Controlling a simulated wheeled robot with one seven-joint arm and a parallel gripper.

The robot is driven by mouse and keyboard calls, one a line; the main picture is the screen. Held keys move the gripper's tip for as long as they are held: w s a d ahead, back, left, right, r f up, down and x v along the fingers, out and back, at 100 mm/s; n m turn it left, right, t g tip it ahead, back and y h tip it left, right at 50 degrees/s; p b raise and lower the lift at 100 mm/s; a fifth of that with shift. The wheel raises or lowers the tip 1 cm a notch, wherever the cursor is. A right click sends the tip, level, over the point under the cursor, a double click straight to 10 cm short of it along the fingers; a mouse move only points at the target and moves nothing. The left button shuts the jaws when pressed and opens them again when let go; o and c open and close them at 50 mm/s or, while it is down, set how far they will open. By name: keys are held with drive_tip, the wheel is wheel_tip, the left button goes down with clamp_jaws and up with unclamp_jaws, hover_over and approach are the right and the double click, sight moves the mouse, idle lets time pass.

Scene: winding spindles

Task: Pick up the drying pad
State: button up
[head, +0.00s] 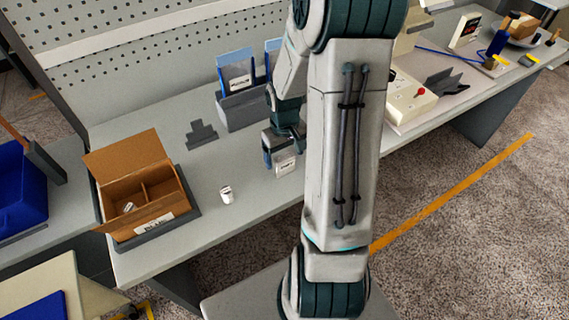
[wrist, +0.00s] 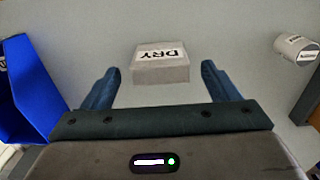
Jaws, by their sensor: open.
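The drying pad is a small pale grey block labelled "DRY" (wrist: 161,66). In the wrist view it lies on the grey bench top, just ahead of and between my gripper's fingers. My gripper (wrist: 160,80) is open, with one blue finger on each side and a gap to the block. In the head view my gripper (head: 267,160) is low over the bench, and the pad (head: 286,164) shows right beside it, partly hidden by the gripper and my arm.
A small white labelled cylinder (head: 227,195) stands on the bench (head: 190,238) and also shows in the wrist view (wrist: 296,46). An open cardboard box (head: 140,190) with dividers is at left. A grey holder with blue-topped cards (head: 240,108) stands behind. Bench around the pad is clear.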

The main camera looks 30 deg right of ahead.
sight(284, 165)
drive_tip(key=shift+f+p, duration=0.4)
drive_tip(key=shift+f, duration=2.05)
drive_tip(key=c, duration=1.1)
